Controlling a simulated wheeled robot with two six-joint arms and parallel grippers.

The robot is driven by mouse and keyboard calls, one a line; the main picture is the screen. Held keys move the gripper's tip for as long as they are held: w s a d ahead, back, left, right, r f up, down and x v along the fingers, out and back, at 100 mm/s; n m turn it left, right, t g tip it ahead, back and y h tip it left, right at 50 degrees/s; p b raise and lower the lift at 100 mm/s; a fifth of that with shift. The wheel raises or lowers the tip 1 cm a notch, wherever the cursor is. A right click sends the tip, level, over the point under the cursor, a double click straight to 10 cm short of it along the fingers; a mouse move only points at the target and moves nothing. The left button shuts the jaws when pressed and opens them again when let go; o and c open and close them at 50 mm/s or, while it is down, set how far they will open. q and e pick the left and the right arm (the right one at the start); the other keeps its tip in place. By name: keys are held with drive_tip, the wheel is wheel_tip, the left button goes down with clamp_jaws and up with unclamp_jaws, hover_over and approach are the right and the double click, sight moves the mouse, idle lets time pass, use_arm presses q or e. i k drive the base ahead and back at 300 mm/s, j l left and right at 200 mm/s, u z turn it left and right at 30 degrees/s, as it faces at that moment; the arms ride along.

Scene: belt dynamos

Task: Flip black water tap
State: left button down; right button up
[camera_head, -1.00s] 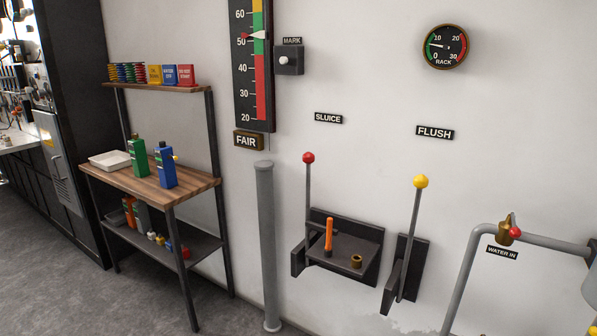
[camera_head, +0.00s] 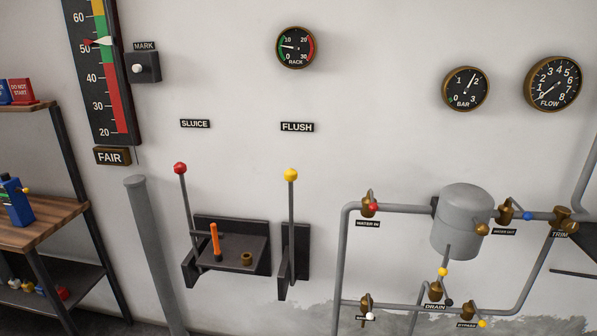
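A brass tap (camera_head: 436,291) with a small black knob (camera_head: 449,302) sits on the pipe below the grey tank (camera_head: 463,222), above the DRAIN label (camera_head: 436,307). It is small in the view, so I cannot tell its exact handle angle. Neither of my grippers is in view.
Other brass taps have a red knob (camera_head: 373,208), a blue knob (camera_head: 528,216), a white knob (camera_head: 370,316) and a yellow knob (camera_head: 482,323). Red-topped (camera_head: 180,168) and yellow-topped (camera_head: 290,175) levers stand left of the pipes. A shelf unit (camera_head: 40,222) is at left.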

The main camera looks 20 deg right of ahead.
sight(449, 301)
drive_tip(key=z, duration=1.85)
